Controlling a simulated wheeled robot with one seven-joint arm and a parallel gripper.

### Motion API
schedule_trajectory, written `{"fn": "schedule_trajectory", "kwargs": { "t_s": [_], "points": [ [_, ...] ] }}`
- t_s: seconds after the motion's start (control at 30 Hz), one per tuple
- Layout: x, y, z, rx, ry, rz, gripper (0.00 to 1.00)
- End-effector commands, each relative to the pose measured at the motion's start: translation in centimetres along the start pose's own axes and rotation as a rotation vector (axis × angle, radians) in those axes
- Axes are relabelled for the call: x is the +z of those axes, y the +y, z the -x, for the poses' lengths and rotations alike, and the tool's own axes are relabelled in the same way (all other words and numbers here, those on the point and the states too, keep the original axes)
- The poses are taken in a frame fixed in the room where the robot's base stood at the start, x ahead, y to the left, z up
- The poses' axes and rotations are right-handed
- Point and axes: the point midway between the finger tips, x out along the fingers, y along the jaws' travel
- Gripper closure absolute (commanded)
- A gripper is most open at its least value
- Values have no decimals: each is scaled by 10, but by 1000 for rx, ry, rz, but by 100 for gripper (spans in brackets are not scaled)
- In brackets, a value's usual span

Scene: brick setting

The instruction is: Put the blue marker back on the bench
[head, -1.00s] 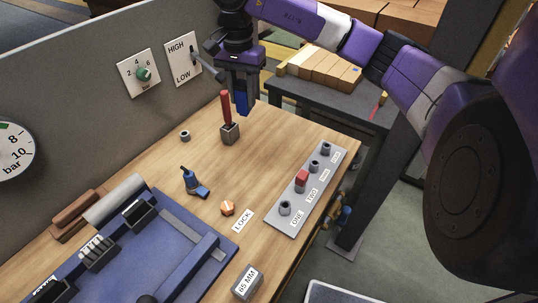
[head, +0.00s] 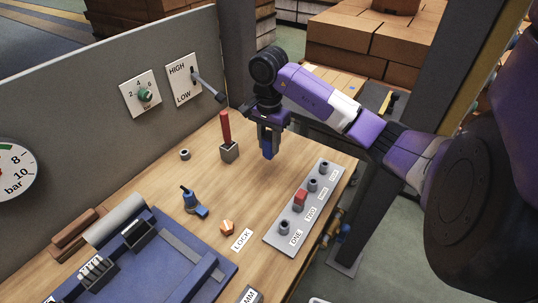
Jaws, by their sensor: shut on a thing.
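My gripper (head: 268,142) is shut on the blue marker (head: 268,152) and points down over the far part of the wooden bench (head: 245,190). Only the marker's lower blue part shows below the fingers; the rest is hidden between them. I cannot tell whether its lower end touches the bench top or is just above it. The red marker (head: 226,127) stands upright in a grey block (head: 229,153), to the left of my gripper.
A grey panel with pegs and a red cap (head: 301,200) lies right of my gripper. A wall lever (head: 208,88) juts out. Bare wood lies between.

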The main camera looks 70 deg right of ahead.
Motion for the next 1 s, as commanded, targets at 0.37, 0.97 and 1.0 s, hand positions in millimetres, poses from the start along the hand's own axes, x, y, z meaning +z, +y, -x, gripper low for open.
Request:
{"fn": "schedule_trajectory", "kwargs": {
  "t_s": [0.37,0.97,1.0],
  "points": [
    [1,0,-41,1,-3,-1,94],
    [0,0,-63,0,2,1,66],
    [0,0,-62,0,1,1,58]
  ]
}}
